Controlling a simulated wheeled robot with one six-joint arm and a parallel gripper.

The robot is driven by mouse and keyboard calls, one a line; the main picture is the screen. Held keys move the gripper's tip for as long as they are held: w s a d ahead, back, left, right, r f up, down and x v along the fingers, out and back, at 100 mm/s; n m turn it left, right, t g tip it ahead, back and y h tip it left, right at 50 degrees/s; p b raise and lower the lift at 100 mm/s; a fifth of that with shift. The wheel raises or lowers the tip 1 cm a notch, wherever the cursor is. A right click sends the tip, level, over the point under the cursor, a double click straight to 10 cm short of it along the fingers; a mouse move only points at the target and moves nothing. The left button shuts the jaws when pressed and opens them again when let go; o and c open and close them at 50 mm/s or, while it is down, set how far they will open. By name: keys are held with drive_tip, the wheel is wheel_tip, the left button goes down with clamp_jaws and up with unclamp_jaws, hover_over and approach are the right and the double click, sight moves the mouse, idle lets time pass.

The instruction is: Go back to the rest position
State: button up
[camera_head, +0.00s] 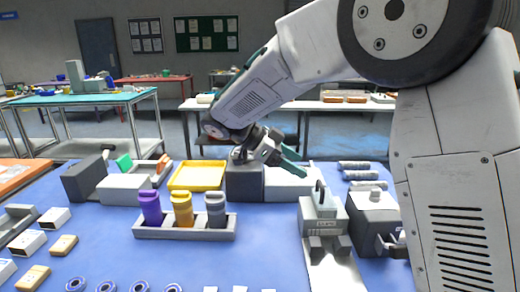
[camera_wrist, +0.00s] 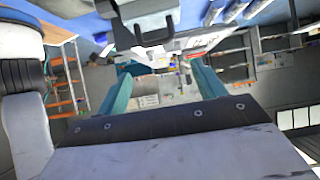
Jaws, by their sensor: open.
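My gripper (camera_head: 293,167) is raised above the blue table (camera_head: 262,250) near its back part, in front of a dark grey block and a light grey block. Its two green fingers are apart, with nothing seen between them. In the wrist view my gripper (camera_wrist: 160,82) also shows its two green fingers spread wide. The wrist view looks out across the room, tilted, with a grey device at its top edge. My arm reaches in from the right in the head view.
A grey rack (camera_head: 185,233) holds purple, yellow and grey bottles. A yellow tray (camera_head: 197,176) stands behind it. A grey device (camera_head: 322,216) and a dark-sided box (camera_head: 375,218) stand at the right. Small boxes and blue rings lie at the left front. The table's middle front is mostly clear.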

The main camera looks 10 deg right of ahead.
drive_tip(key=s+d+n+t+y, duration=0.1)
drive_tip(key=s+d+n+y, duration=0.1)
drive_tip(key=s+n, duration=0.4)
drive_tip(key=s+d+f+n+t+y, duration=0.1)
drive_tip(key=s+n+y, duration=0.4)
drive_tip(key=s, duration=0.9)
drive_tip(key=s+d+n+t+y, duration=0.1)
drive_tip(key=s+d+n+y, duration=0.2)
drive_tip(key=s+n, duration=0.6)
drive_tip(key=shift+s+d+f+t+y, duration=0.3)
drive_tip(key=shift+s+d+y, duration=0.1)
drive_tip(key=shift+s+y, duration=0.25)
